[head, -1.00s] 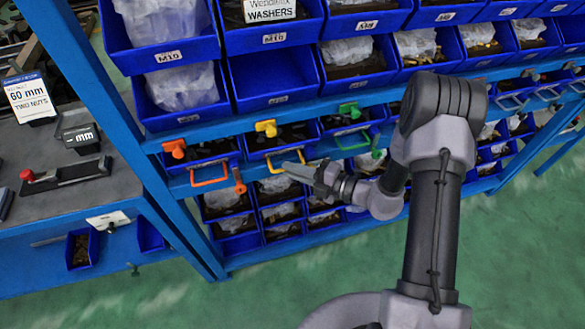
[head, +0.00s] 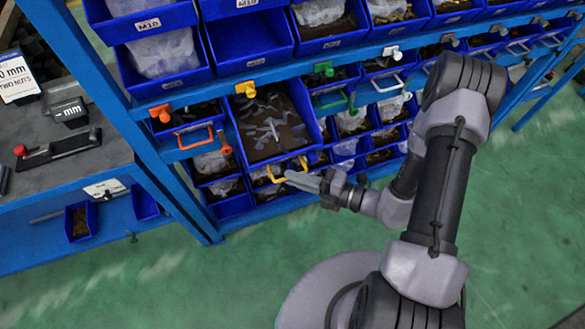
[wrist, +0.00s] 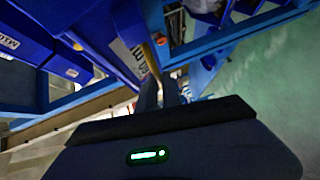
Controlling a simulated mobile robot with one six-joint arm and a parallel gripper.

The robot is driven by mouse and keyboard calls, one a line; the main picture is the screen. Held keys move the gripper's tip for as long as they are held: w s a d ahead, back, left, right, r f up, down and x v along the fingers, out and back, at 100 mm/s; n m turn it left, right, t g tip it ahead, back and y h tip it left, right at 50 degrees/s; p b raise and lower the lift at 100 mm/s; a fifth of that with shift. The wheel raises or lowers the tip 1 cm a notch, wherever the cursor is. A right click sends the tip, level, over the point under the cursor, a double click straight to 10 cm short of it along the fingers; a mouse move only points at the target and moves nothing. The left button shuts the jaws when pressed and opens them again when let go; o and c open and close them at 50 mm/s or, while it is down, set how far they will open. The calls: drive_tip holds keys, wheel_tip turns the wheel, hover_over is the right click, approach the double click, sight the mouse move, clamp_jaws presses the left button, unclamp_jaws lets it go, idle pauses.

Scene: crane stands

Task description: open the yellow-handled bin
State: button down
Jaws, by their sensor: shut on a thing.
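The yellow-handled bin (head: 243,112) is a blue bin slid well out of its row in the head view, tilted a little down at the front. Dark contents with small grey pieces show inside. Its yellow handle (head: 274,176) is on the front. My gripper (head: 292,176) is shut on the yellow handle, coming in from the right. In the wrist view the fingers (wrist: 162,92) show dimly, with a bit of yellow beyond them. A yellow latch (head: 245,88) sits on the rail above the bin.
An orange-handled bin (head: 197,136) is at the left and a green-handled bin (head: 330,101) at the right, both in their row. Filled blue bins stand above and below. A grey bench (head: 95,155) is at far left. The green floor (head: 150,285) in front is clear.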

drive_tip(key=shift+s, duration=0.1)
drive_tip(key=c, duration=1.5)
unclamp_jaws()
drive_tip(key=p+v, duration=0.3)
drive_tip(key=v, duration=1.4)
drive_tip(key=shift+s+d, duration=0.15)
drive_tip(key=shift+s, duration=0.1)
